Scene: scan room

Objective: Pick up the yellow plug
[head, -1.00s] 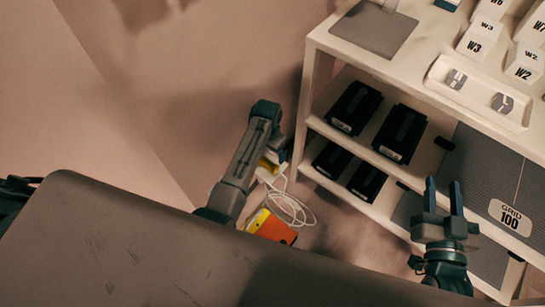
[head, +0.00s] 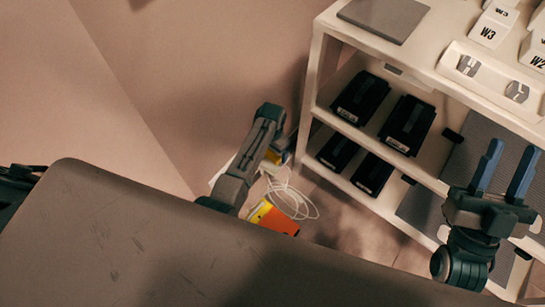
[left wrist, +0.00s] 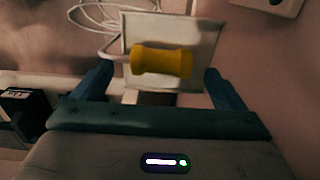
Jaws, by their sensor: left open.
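The yellow plug (left wrist: 162,62) lies across the middle of the left wrist view, with a white cable running from its left end. My left gripper (left wrist: 158,72) is open, with one finger on each side of the plug and visible gaps to both; I cannot tell the depth between them. In the head view, only a small yellow patch (head: 274,157) shows beside my left arm, and the left fingers are hidden. My right gripper (head: 513,148) is open and empty in front of the shelf at the right.
A white-framed panel (left wrist: 203,40) is behind the plug. A white cable (head: 292,203) lies coiled on the floor by an orange and yellow box (head: 277,219). The white shelf unit (head: 316,75) holds several black cases. A wall stands at the left.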

